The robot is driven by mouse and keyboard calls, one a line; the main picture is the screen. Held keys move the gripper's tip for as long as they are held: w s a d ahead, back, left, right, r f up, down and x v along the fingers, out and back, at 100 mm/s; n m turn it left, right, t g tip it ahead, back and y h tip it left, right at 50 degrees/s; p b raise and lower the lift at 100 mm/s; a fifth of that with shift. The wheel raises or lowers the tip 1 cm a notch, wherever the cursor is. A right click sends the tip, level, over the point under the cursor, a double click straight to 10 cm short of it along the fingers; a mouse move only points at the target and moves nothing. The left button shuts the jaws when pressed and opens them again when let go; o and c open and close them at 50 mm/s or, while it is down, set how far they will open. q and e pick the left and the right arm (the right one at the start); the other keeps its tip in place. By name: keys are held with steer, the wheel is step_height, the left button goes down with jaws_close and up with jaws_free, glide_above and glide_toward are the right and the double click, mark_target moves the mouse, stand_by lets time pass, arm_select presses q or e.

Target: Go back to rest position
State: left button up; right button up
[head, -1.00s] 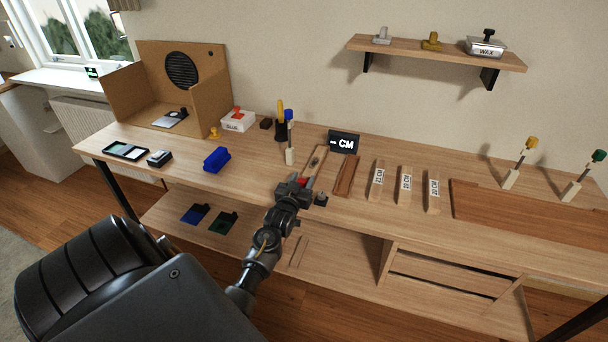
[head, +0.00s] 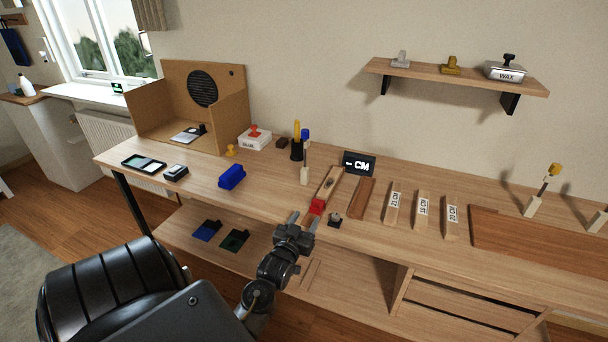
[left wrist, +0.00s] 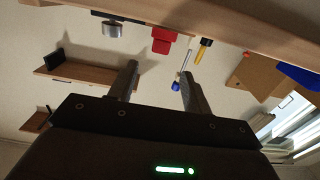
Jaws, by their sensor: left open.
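My left gripper (head: 304,219) is open and empty in the head view, in front of the workbench's front edge. In the left wrist view its two fingers (left wrist: 157,84) stand apart with nothing between them. A red block (head: 317,207) sits at the near end of a light wooden strip (head: 329,184) on the bench, just beyond the fingertips and apart from them as far as I can tell. A small dark knob-topped piece (head: 334,220) stands beside it. My right gripper is not in view.
The workbench (head: 270,206) holds a blue block (head: 232,176), a CM display (head: 359,164), several labelled wooden strips (head: 423,208) and a cardboard booth (head: 160,110). A lower shelf (head: 180,229) lies under the front edge. A wall shelf (head: 450,75) hangs above. Open floor lies left.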

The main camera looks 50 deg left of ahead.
arm_select(q)
steer(key=shift+s+d, duration=0.15)
steer(key=shift+s, duration=0.15)
stand_by(0.4)
